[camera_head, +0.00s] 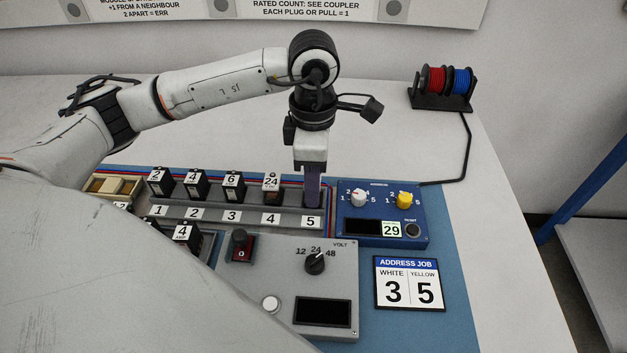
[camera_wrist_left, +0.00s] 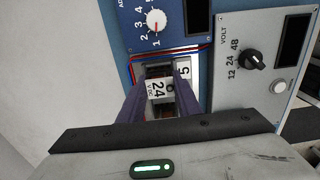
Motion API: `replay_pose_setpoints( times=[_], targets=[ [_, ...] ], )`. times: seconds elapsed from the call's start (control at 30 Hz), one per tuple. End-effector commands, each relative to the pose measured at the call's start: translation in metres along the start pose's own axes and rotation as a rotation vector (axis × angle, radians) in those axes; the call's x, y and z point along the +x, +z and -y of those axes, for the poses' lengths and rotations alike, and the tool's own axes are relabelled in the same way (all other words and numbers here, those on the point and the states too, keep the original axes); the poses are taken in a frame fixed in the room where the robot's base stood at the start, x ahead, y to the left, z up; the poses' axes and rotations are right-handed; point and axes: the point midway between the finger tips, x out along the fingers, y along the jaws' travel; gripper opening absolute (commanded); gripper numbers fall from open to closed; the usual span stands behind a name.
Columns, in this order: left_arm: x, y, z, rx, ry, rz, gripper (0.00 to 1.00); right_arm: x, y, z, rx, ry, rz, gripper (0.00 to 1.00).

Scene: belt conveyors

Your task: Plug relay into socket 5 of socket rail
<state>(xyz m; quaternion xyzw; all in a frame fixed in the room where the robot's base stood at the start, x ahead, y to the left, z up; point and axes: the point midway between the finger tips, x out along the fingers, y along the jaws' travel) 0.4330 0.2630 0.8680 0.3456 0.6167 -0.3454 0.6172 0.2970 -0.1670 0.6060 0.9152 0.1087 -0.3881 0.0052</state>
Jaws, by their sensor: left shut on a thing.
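The socket rail (camera_head: 255,219) is a grey strip with sockets labelled 1 to 5. Relays stand in sockets 1 to 4, with labels 2, 4, 6 and 24. My left gripper (camera_head: 312,199) points down at socket 5 at the rail's right end, its purple fingers reaching the socket. It is shut on a relay, whose body the fingers hide in the head view. In the left wrist view the fingers (camera_wrist_left: 162,80) are beside the 5 label (camera_wrist_left: 184,70), and a 24 V DC label shows between them. I cannot tell whether the relay is fully seated. My right gripper is not in view.
A blue box (camera_head: 372,236) with white and yellow dials stands close right of socket 5. In front are a grey VOLT box (camera_head: 345,262) and an ADDRESS JOB card (camera_head: 408,318) reading 3 and 5. Wire spools (camera_head: 441,100) stand at the back. White table is free behind the rail.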

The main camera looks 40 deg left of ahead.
Motion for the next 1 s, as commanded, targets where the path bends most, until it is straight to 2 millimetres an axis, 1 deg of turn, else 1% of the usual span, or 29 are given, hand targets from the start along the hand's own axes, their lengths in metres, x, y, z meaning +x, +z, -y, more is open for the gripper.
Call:
replay_pose_setpoints(
  times=[0.23, 0.47, 0.5, 0.57, 0.6, 0.63, 0.8, 0.83, 0.93, 1.0],
  targets=[
    [0.0039, -0.0001, 0.0, 0.0, 0.0, 0.0, 0.11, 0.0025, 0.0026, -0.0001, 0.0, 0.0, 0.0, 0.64],
    [0.0029, -0.0001, 0.0, 0.0, 0.0, 0.0, 0.11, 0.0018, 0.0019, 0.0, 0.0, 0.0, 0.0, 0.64],
    [0.0029, -0.0001, 0.0, 0.0, 0.0, 0.0, 0.34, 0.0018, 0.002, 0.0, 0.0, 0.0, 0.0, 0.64],
    [0.0029, -0.0001, 0.0, 0.0, 0.0, 0.0, 0.44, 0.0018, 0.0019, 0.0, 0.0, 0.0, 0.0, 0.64],
    [0.0029, -0.0001, 0.0, 0.0, 0.0, 0.0, 0.51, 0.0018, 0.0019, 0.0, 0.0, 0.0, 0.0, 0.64],
    [0.0029, -0.0001, 0.0, 0.0, 0.0, 0.0, 0.52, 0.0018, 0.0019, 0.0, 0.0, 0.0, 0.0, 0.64],
    [0.0029, 0.0, 0.0, 0.0, 0.0, 0.0, 0.52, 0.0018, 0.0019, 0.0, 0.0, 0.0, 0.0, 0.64],
    [0.003, -0.0001, 0.0001, 0.0, 0.0, 0.0, 0.54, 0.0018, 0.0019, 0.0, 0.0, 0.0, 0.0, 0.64],
    [0.003, -0.0001, 0.0001, 0.0, 0.0, 0.0, 0.71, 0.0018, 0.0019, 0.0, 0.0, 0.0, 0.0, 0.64],
    [0.003, -0.0001, 0.0001, 0.0, 0.0, 0.0, 0.71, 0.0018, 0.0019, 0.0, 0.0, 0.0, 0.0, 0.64]
  ],
)
